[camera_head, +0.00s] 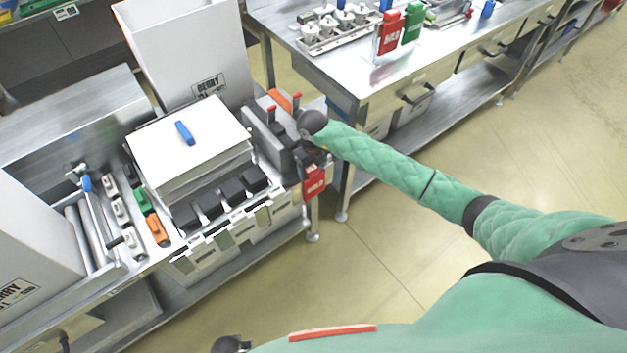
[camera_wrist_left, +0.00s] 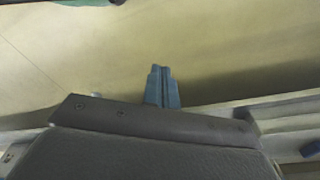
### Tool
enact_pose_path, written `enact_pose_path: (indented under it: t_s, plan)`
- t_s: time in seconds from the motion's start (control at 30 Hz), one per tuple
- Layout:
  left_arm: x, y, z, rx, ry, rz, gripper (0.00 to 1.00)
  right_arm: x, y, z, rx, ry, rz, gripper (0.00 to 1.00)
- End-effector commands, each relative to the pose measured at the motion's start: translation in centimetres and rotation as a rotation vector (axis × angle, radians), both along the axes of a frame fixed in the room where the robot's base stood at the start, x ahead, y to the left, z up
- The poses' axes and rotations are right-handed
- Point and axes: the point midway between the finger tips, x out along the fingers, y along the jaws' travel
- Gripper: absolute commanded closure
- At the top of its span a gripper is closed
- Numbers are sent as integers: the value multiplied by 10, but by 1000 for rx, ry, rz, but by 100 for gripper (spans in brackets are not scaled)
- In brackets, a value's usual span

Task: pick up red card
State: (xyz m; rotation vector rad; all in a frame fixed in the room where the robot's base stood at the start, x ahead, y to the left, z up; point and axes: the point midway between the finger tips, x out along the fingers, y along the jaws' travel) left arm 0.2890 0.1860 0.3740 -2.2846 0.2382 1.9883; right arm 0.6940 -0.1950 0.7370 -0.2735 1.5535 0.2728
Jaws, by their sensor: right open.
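A red card (camera_head: 314,182) with white lettering hangs upright at the right front corner of the machine bench. My right arm reaches in to that corner, and my right gripper (camera_head: 311,160) is dark, open and just above the card. Its fingers are partly hidden against the dark fittings, and I cannot tell whether they touch the card. Another red card (camera_head: 390,34) stands beside a green card (camera_head: 411,23) on the far table. My left gripper (camera_wrist_left: 161,86) shows in the left wrist view with its blue-grey fingers together and nothing visible between them.
The machine bench holds a stack of white sheets (camera_head: 188,142) with a blue piece (camera_head: 185,133) on top, and several black blocks along the front. A tall white box (camera_head: 190,50) stands behind. The metal table (camera_head: 345,75) is beyond the gripper. The floor (camera_head: 365,250) in front is clear.

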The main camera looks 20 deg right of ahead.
Motion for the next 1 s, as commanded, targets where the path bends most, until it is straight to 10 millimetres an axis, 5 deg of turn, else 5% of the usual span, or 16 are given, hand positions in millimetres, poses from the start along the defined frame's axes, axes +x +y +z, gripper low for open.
enact_pose_path:
  t_s: [0.2,0.5,0.9,1.0]
  plan:
    - [0,0,0,0,-1,0,100,0,0,0,0,0,0,33]
    - [0,0,0,0,0,1,100,0,0,0,0,0,0,89]
    - [0,-1,-1,-1,8,2,100,-1,-1,1,0,-1,1,89]
    - [4,-6,21,-7,8,2,100,-3,-2,4,0,-1,1,89]
